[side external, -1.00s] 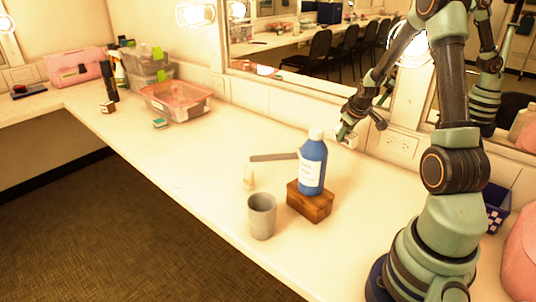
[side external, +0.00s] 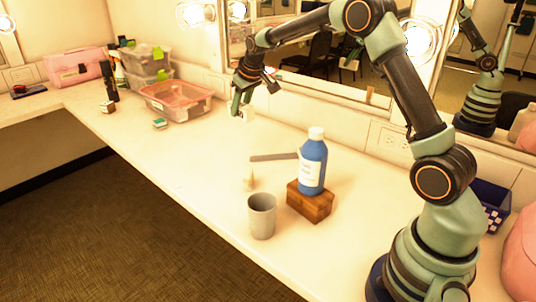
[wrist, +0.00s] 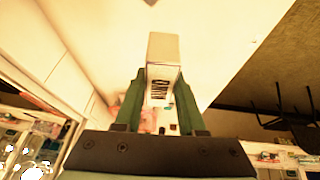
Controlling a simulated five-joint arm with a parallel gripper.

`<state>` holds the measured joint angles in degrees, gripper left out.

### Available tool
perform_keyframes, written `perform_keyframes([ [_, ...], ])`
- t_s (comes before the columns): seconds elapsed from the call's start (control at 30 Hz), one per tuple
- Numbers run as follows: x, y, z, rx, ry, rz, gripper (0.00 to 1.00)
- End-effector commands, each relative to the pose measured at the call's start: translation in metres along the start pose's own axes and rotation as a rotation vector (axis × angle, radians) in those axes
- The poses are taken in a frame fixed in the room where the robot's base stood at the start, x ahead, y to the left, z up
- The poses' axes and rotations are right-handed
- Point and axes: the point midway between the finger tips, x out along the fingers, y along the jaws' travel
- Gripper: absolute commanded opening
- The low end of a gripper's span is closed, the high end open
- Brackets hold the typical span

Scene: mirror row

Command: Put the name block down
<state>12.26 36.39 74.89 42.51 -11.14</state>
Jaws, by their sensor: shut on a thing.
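My gripper (side external: 241,102) is shut on the name block, over the back part of the counter and left of the blue bottle. The name block (wrist: 163,62) is pale, with dark lettering on one face, and sits between my two green fingers in the wrist view. In the side view only a small pale part of the name block (side external: 249,114) shows beside the fingers. It appears to be held above the counter (side external: 215,150); the exact gap under it cannot be told.
A blue bottle (side external: 312,165) stands on a wooden block (side external: 309,203). A grey cup (side external: 262,217), small cream object (side external: 248,178) and flat grey strip (side external: 274,157) are nearby. A clear bin (side external: 176,103) stands left, by a small green-and-white block (side external: 160,124). The mirror wall borders the back.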

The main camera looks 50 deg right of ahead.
Motion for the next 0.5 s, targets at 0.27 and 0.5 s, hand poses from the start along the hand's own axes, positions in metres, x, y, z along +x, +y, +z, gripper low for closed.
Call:
perform_keyframes([
  [0.27,-0.016,-0.112,-0.042,-0.032,-0.008,-0.084,0.0],
  [0.5,-0.024,-0.153,-0.05,-0.039,-0.017,-0.113,0.0],
])
